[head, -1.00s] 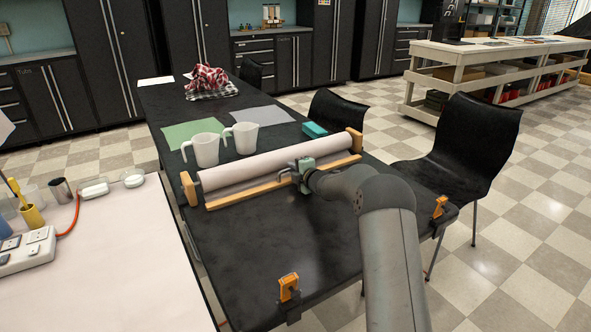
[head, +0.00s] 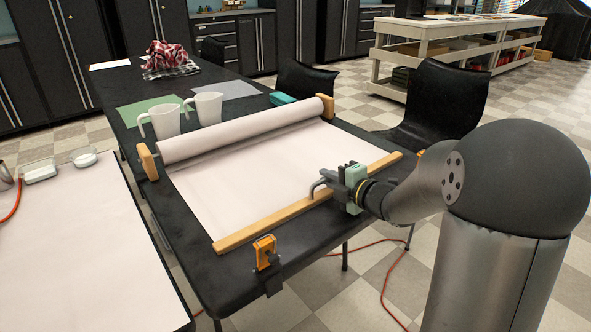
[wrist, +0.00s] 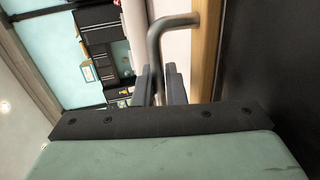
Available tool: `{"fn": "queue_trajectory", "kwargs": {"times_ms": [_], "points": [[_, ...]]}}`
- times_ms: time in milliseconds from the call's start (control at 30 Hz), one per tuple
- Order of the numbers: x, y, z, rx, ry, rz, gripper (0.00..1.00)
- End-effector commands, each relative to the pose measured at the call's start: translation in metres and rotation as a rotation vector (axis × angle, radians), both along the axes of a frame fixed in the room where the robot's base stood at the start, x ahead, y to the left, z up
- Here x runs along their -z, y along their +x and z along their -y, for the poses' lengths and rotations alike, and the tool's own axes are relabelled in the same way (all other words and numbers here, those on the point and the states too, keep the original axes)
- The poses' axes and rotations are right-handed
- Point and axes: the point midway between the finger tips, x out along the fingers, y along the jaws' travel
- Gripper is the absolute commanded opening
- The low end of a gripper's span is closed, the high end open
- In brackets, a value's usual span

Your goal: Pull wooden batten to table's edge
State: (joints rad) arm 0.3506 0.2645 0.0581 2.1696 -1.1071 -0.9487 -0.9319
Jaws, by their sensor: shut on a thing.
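The wooden batten (head: 270,222) lies across the front end of a pale sheet (head: 250,172) on the black table, close to the table's near edge. The sheet runs flat from the batten back to a roll (head: 245,132) held between wooden end blocks. A grey bent handle (head: 318,186) stands on the batten's middle. My gripper (head: 335,185) is shut on this handle, just in front of the batten. In the wrist view the handle (wrist: 170,28) rises from between the dark fingers (wrist: 159,85), with the batten (wrist: 205,55) beside it.
An orange clamp (head: 265,252) sits at the table's near left corner, just in front of the batten. Two white pitchers (head: 165,120) stand behind the roll. A black chair (head: 440,110) stands to the right, and a white-topped table (head: 85,245) to the left.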

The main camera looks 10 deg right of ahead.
Motion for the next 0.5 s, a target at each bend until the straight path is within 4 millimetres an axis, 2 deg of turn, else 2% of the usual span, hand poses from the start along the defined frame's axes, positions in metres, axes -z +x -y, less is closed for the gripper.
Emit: {"fn": "queue_trajectory", "kwargs": {"times_ms": [33, 200, 500], "points": [[0.001, -0.011, 0.011, 0.009, 0.000, 0.000, 0.00], [0.000, -0.038, 0.030, 0.014, 0.001, 0.001, 0.00], [0.000, -0.058, 0.042, 0.013, 0.000, 0.000, 0.00]]}}
